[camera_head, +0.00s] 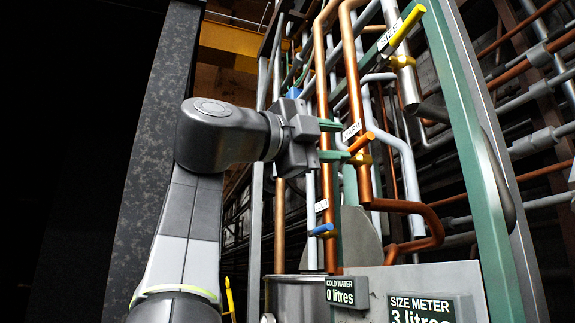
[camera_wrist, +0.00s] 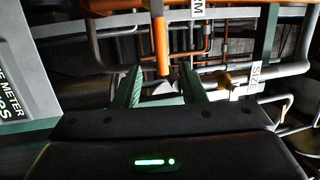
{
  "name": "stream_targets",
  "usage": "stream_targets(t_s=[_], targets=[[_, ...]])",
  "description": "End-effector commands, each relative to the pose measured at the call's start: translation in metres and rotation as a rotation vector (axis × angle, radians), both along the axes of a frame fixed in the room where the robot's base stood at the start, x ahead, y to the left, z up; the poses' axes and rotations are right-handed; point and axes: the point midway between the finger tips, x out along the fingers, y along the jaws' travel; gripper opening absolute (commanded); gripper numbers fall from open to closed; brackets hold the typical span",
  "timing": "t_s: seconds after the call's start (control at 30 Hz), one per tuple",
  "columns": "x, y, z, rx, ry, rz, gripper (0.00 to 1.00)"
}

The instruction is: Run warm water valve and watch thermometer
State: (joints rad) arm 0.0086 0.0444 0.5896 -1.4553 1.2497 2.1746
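The warm water valve has an orange handle (camera_head: 362,142) on a copper pipe, beside a white label (camera_head: 352,130) that reads like "WARM". My gripper (camera_head: 344,141) has its green fingers apart, one above the other, pointing at this handle. In the wrist view the orange handle (camera_wrist: 161,45) reaches down between the two fingertips (camera_wrist: 161,70), with a gap on each side. The gripper holds nothing. I cannot make out a thermometer in either view.
A blue cold-side handle (camera_head: 321,230) sits lower on the pipes, above a metal vessel (camera_head: 298,297). A yellow handle (camera_head: 408,28) by a "SIZE" label is at the top. Signs read cold water (camera_head: 341,291) 0 litres and size meter (camera_head: 421,308) 3 litres. A green post (camera_head: 468,150) stands right.

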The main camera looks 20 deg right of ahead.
Motion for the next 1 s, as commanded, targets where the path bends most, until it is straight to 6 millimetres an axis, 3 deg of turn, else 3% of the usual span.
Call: stream_targets(t_s=[0.4,1.0], targets=[[-0.010,0.038,-0.008,0.001,0.001,0.003,0.37],[-0.012,0.042,-0.007,-0.007,0.008,-0.004,0.37]])
